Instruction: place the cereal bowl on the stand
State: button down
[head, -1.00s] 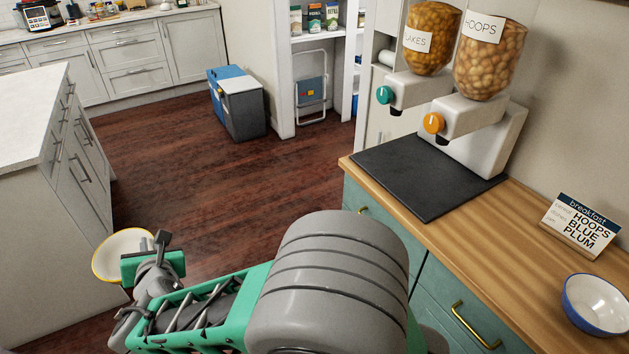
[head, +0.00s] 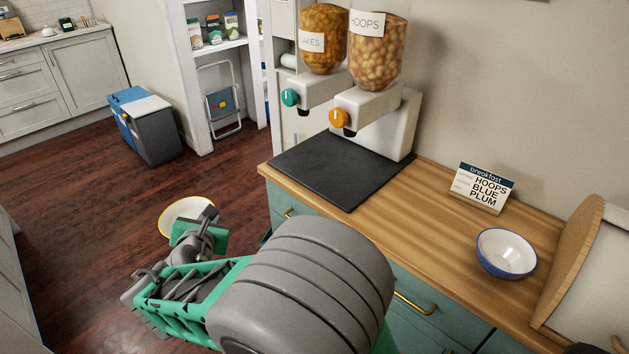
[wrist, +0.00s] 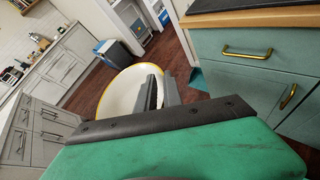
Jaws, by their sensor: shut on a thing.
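A white bowl with a yellow rim (head: 182,214) is held out over the floor, left of the counter. My gripper (head: 208,218) is shut on its near side. The wrist view shows the yellow-rimmed bowl (wrist: 120,92) with my fingers (wrist: 157,92) at its rim; part of it is hidden behind them. A blue bowl with a white inside (head: 506,253) stands upright on the wooden counter at the right. A flat black slab (head: 343,169) lies bare under the spouts of two cereal dispensers; I cannot tell whether it is the stand.
Dispensers (head: 377,52) labelled "LAKES" (partly hidden) and "HOOPS" stand behind the slab. A card (head: 482,188) reads "breakfast", "HOOPS", "BLUE", "PLUM". The wooden counter (head: 430,215) is clear between slab and blue bowl. A blue-grey box (head: 150,128) stands on the open floor.

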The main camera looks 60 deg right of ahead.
jog(key=s+d+r+m+g+h, duration=0.3)
jog(key=s+d+m+g, duration=0.6)
jog(key=s+d, duration=1.1)
jog(key=d, duration=1.1)
jog(key=s+d+p, duration=0.1)
jog(key=d, duration=0.4)
jog(key=shift+d+f, duration=0.25)
jog(key=shift+d, duration=0.1)
notch_tip(320, 180, down, 3)
jog(key=shift+f, duration=0.3)
jog(key=c, duration=1.5)
grip_release()
jog(key=shift+a, duration=0.1)
jog(key=shift+o, duration=0.2)
